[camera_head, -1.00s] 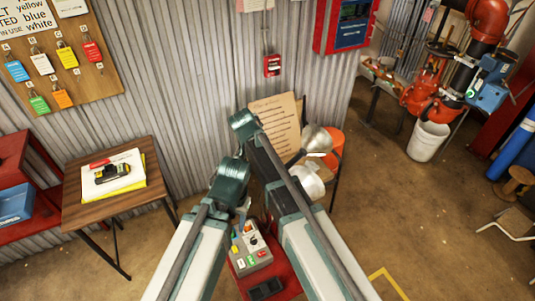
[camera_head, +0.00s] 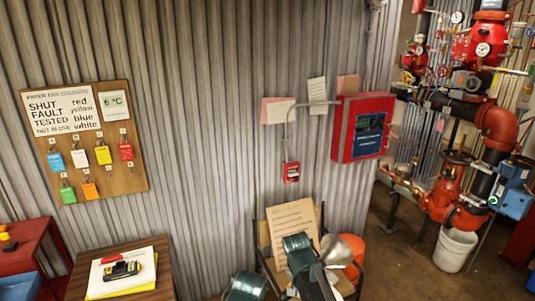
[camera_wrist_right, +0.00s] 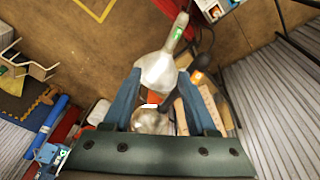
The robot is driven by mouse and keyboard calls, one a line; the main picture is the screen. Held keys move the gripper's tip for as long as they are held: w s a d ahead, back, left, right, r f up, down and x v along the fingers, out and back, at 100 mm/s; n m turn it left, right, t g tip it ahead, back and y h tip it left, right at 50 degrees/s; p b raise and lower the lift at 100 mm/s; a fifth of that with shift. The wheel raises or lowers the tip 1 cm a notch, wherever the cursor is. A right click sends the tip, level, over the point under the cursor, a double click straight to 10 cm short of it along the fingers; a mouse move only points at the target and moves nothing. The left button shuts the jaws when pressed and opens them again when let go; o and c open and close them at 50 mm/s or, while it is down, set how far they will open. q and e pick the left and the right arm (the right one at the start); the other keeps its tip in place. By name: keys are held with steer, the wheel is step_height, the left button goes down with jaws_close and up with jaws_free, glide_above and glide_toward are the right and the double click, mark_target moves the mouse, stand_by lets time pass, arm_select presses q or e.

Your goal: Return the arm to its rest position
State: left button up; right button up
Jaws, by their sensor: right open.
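My right gripper (camera_wrist_right: 160,75) shows in the right wrist view, its two blue fingers spread wide apart. No object is clearly held between them. A pale rounded shape and a shiny grey one show behind and between the fingers; I cannot tell what they are or how far off. In the head view only teal-jointed parts of my arms show at the bottom edge, in front of a chair with a written board (camera_head: 290,225). My left gripper is not in view.
A small table (camera_head: 150,250) with papers and a yellow-black device (camera_head: 122,270) stands at lower left. A tag board (camera_head: 85,140) and red panel (camera_head: 362,127) are on the corrugated wall. A metal funnel (camera_head: 338,250), white bucket (camera_head: 455,250) and red pipework (camera_head: 497,125) stand right.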

steer(key=s+d+n+g+y, duration=0.15)
steer(key=s+d+n, duration=0.35)
steer(key=s, duration=0.6)
steer(key=s+a+f+n+b, duration=0.1)
steer(key=s+a+n, duration=0.3)
steer(key=a, duration=0.6)
steer(key=shift+s+a+f, duration=0.25)
steer(key=shift+s+a, duration=0.1)
steer(key=shift+s, duration=0.25)
